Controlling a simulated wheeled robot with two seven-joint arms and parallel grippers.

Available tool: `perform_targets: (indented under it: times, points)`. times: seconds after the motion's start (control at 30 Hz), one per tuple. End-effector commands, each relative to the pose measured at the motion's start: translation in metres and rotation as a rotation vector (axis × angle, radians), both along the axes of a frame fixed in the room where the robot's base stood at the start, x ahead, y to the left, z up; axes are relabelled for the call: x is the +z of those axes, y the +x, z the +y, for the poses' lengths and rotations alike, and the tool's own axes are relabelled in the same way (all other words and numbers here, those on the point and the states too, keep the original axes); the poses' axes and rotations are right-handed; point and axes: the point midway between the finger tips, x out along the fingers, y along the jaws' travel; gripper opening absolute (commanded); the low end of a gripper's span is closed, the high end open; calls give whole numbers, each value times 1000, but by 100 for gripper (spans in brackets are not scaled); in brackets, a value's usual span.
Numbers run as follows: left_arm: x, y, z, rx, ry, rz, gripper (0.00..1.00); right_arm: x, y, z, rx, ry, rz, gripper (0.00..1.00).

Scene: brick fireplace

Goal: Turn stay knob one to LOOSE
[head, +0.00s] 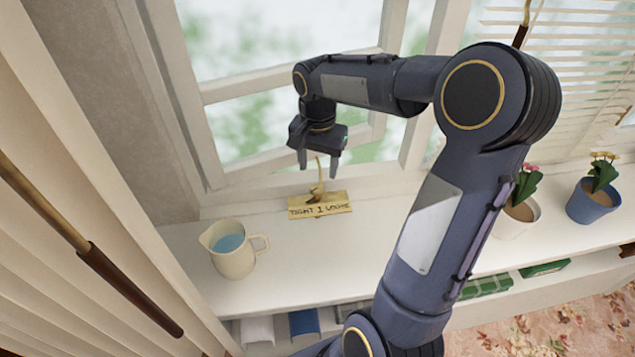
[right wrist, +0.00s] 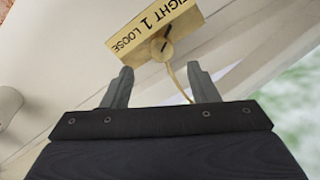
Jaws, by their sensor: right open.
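The stay knob one (head: 317,188) is a small brass knob with a dark line across it, set at a yellow label plate (head: 335,207) marked TIGHT 1 LOOSE, on the white sill by the window. The knob also shows in the right wrist view (right wrist: 161,48), beyond the fingertips, with a thin curved brass stay running from it. My right gripper (head: 319,164) is open and empty, pointing down just above the knob, apart from it. In the right wrist view its fingers (right wrist: 158,75) straddle the line to the knob. My left gripper is not in view.
A cream jug (head: 233,254) with blue liquid stands left of the label. Two potted plants, one in a white pot (head: 519,219) and one in a blue pot (head: 591,202), stand at the right. Books sit on the shelf below. The window frame (head: 285,85) is close behind my right gripper.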

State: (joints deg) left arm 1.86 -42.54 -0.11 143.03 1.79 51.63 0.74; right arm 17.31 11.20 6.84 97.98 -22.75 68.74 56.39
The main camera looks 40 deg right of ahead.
Motion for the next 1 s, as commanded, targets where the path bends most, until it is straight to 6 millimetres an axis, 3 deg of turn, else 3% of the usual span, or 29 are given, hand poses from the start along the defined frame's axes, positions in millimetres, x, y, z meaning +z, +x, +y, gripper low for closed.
perform_targets:
  times: [0.2,0.4,0.77,1.0]
  points:
    - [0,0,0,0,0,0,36,-37,-2,0,2,2,3,54]
    - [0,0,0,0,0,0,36,-60,-1,0,3,1,1,54]
    - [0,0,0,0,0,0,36,-66,-1,1,4,2,-3,54]
    - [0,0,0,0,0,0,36,-66,-1,1,4,2,-3,22]
